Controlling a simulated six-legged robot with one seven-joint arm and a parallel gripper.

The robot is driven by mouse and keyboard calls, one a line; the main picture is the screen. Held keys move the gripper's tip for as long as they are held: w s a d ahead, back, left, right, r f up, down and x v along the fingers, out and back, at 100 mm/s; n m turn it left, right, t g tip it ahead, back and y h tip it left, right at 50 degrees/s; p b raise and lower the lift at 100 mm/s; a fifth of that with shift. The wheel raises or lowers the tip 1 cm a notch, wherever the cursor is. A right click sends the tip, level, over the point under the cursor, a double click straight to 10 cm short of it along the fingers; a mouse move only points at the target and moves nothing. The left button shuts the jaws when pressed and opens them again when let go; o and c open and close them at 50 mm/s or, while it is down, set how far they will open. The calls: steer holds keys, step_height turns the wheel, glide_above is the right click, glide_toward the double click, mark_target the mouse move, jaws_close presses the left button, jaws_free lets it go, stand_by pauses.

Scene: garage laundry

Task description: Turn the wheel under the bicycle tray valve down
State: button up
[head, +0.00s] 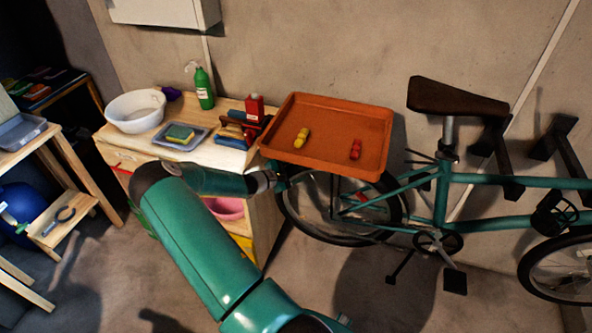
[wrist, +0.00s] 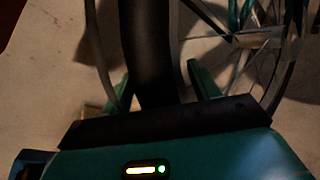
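The orange tray (head: 352,112) sits over the rear of the teal bicycle (head: 440,200). The wheel (head: 347,239) below it has a dark tyre and thin spokes; its upper part is hidden by the tray. My gripper (head: 278,181) is at the wheel's left side, just below the tray's left edge, and partly hidden. In the wrist view, the green fingers of my gripper (wrist: 162,78) stand apart on either side of the black tyre (wrist: 147,45). A gap shows beside the right finger; contact on the left is unclear. I cannot make out the valve.
Yellow (head: 302,137) and red (head: 355,149) small items lie in the tray. Left of it, a wooden cabinet (head: 215,155) carries a white basin (head: 135,110), a green bottle (head: 204,88) and a sponge tray (head: 181,137). The floor in front of the bicycle is clear.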

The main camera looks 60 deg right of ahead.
steer(key=shift+a, duration=0.1)
steer(key=v, duration=1.3)
steer(key=shift+w+a, duration=0.15)
steer(key=shift+a, duration=0.15)
steer(key=shift+r, duration=0.1)
